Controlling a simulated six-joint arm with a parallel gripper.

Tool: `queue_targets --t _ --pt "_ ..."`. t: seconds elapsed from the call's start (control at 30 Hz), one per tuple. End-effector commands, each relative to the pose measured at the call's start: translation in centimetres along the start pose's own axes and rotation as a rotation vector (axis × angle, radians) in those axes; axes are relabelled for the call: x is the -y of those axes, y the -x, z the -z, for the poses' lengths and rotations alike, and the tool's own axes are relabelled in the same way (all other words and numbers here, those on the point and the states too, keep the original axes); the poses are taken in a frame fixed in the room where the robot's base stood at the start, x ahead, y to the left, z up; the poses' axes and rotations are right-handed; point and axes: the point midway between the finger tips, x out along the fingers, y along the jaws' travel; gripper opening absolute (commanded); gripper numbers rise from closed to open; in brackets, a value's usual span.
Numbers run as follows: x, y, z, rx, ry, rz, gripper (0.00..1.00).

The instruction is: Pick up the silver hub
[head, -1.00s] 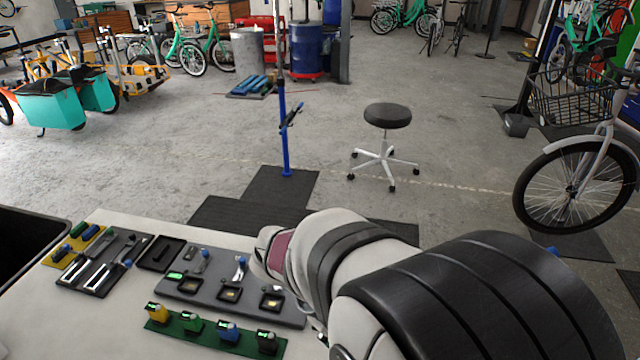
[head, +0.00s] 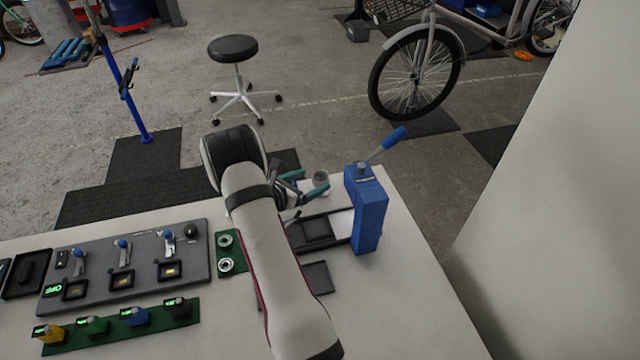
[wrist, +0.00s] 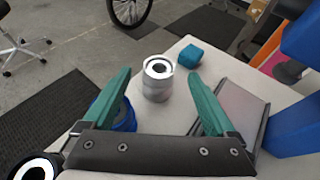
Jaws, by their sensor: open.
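The silver hub (wrist: 158,84) is a short upright metal cylinder with a round hole in its top. It stands on the pale bench near its far edge. In the head view the hub (head: 321,181) shows just past my gripper. My gripper (head: 310,200) has teal fingers and is open. In the wrist view my gripper (wrist: 157,73) has one finger on each side of the hub, with gaps on both sides. I cannot tell how far the hub reaches in between the fingertips. Nothing is held.
A blue lever press (head: 367,210) stands right of my gripper. In the wrist view a teal-blue block (wrist: 190,55) is behind the hub, and a blue round part (wrist: 126,115) is partly hidden by the left finger. A green mat (head: 231,271) holds metal rings left of my arm.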

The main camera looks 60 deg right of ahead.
Motion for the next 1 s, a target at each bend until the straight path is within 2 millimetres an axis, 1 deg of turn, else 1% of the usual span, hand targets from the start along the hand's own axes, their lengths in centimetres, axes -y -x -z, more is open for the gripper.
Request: queue_targets --t 0.03,0.13,0.23,0.37,0.4,0.47,0.5,0.57,0.6,0.67,0.7,0.77,0.8,0.9,1.0 --pt "0.0 -1.1 0.2 -0.001 -0.001 0.003 0.91" --pt "0.0 -2.6 0.1 0.0 -0.001 0.002 0.91" --pt "-0.1 -3.1 0.2 -0.001 0.0 0.0 0.91" --pt "-0.1 -3.1 0.1 -0.001 0.0 0.0 0.91" --pt "-0.1 -3.1 0.1 -0.001 0.0 0.0 0.89" --pt "-0.1 -3.1 0.1 -0.001 0.0 0.0 0.79" --pt "-0.1 -3.1 0.1 -0.001 0.0 0.0 0.71" --pt "-0.1 -3.1 0.1 -0.001 0.0 0.0 0.61" --pt "-0.1 -3.0 0.1 -0.001 0.0 0.0 0.53" --pt "-0.1 -3.0 0.1 -0.001 0.0 0.0 0.43" --pt "-0.1 -3.0 0.1 -0.001 0.0 0.0 0.35" --pt "-0.1 -3.0 0.1 -0.001 -0.001 0.0 0.25" --pt "-0.1 -3.0 0.1 -0.001 -0.001 0.0 0.17" --pt "-0.1 -3.0 0.1 -0.001 -0.001 0.0 0.0" --pt "-0.1 -3.0 0.1 0.0 -0.001 0.0 0.0"
